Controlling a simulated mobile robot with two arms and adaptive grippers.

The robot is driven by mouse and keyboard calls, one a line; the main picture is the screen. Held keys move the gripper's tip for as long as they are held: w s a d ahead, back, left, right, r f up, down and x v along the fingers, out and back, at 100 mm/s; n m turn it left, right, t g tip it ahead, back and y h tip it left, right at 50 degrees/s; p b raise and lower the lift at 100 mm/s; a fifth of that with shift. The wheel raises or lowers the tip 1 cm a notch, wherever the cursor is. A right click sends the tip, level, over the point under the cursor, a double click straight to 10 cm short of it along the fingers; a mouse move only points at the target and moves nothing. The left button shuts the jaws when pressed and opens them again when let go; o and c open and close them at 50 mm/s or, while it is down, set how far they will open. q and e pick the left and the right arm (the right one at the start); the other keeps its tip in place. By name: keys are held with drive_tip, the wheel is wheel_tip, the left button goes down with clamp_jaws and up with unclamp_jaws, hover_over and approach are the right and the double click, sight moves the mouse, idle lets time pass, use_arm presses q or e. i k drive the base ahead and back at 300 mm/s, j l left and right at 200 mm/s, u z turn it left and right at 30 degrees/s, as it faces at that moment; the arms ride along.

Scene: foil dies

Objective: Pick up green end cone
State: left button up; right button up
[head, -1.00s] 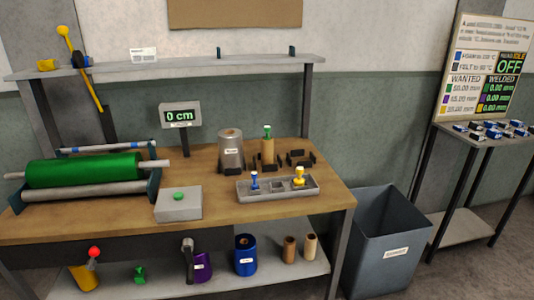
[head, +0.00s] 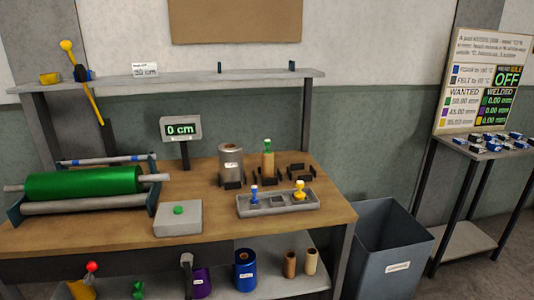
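Two small green pieces could be the green end cone, and I cannot tell which. One green piece (head: 267,146) sits on top of an upright tan tube (head: 268,163) at the back of the bench. Another green piece (head: 138,289) stands on the lower shelf, partly cut off by the bottom edge of the head view. A grey tray (head: 308,207) on the bench holds a blue piece (head: 254,194) and a yellow piece (head: 299,190) of similar shape, apart from each other. Neither of my grippers is in view.
A large green roll (head: 85,183) lies on rollers at the bench's left. A grey box with a green button (head: 178,210) stands beside it. A silver roll (head: 230,160) stands left of the tan tube. A bin (head: 390,245) stands right of the bench. The bench front is clear.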

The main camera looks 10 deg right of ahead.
sight(267, 142)
drive_tip(key=i+l+u, duration=0.1)
drive_tip(key=l, duration=0.25)
drive_tip(key=i+l+u, duration=0.1)
drive_tip(key=i+l, duration=0.15)
drive_tip(key=l, duration=0.15)
drive_tip(key=i+l+u, duration=0.1)
drive_tip(key=l, duration=0.3)
